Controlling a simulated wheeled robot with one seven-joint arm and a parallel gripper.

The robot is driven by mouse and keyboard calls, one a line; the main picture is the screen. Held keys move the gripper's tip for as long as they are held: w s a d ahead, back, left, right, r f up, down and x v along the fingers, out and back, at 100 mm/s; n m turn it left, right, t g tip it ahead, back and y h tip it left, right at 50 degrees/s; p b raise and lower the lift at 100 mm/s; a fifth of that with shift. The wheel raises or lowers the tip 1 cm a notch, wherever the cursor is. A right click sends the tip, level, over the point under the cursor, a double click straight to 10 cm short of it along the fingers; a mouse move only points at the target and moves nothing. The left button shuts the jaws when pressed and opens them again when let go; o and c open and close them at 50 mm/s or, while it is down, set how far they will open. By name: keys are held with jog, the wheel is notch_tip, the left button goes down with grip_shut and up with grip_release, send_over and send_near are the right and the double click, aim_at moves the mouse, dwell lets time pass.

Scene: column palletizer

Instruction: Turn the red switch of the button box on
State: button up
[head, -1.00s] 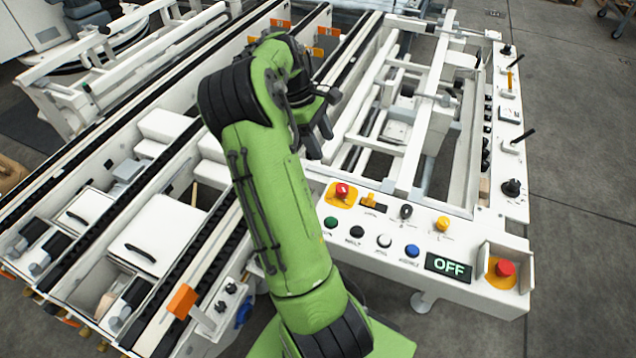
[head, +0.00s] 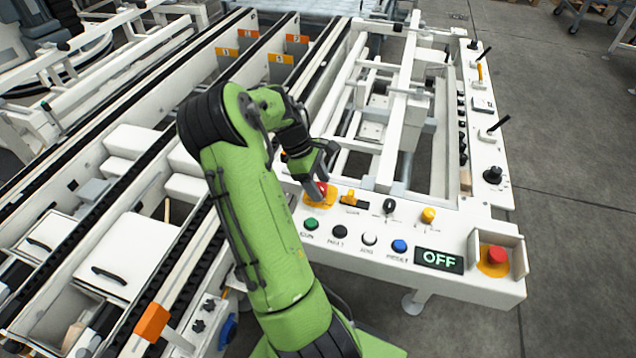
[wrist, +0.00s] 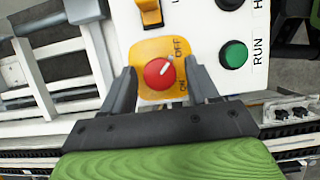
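The red switch (wrist: 158,74) is a round red knob on a yellow plate (wrist: 150,48) marked OFF and ON. In the wrist view its white pointer is turned toward OFF. The switch also shows in the head view (head: 318,192), partly covered by my gripper. My gripper (wrist: 162,82) is open, with one dark finger on each side of the knob and a gap to both. I cannot tell whether the fingertips reach down to the plate. The button box (head: 445,278) is a white panel, and its display (head: 438,260) reads OFF.
Beside the switch are a yellow switch (head: 350,198), a black knob (head: 389,206) and a yellow button (head: 428,215). A green RUN button (wrist: 233,54) is near the right finger. A red button (head: 496,257) stands within a raised guard at the right corner.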

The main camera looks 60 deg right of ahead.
jog(key=c, duration=0.9)
jog(key=shift+r+m+p, duration=0.1)
jog(key=shift+m+p, duration=0.2)
jog(key=shift+p, duration=0.1)
jog(key=m+y+p, duration=0.1)
jog(key=m+p, duration=0.1)
jog(key=shift+d+r+m+p, duration=0.1)
jog(key=shift+d+m+p, duration=0.05)
jog(key=shift+m+p, duration=0.25)
jog(key=m+y+p, duration=0.1)
jog(key=m, duration=0.1)
jog(key=m+y+p, duration=0.1)
jog(key=m+p, duration=0.1)
jog(key=m, duration=0.1)
jog(key=shift+d+m+t, duration=0.15)
jog(key=shift+m+t, duration=0.15)
jog(key=shift+t, duration=0.1)
jog(key=m+t+y+p, duration=0.1)
jog(key=m, duration=0.3)
jog(key=shift+s+p, duration=0.1)
jog(key=shift+p, duration=0.3)
jog(key=shift+s+d+m+t+y+p, duration=0.1)
jog(key=shift+m+t+y+p, duration=0.25)
jog(key=shift+m, duration=0.85)
jog(key=shift+m+t+y+p, duration=0.15)
jog(key=shift+m+t+p, duration=0.4)
jog(key=shift+m, duration=0.65)
jog(key=shift+f, duration=0.2)
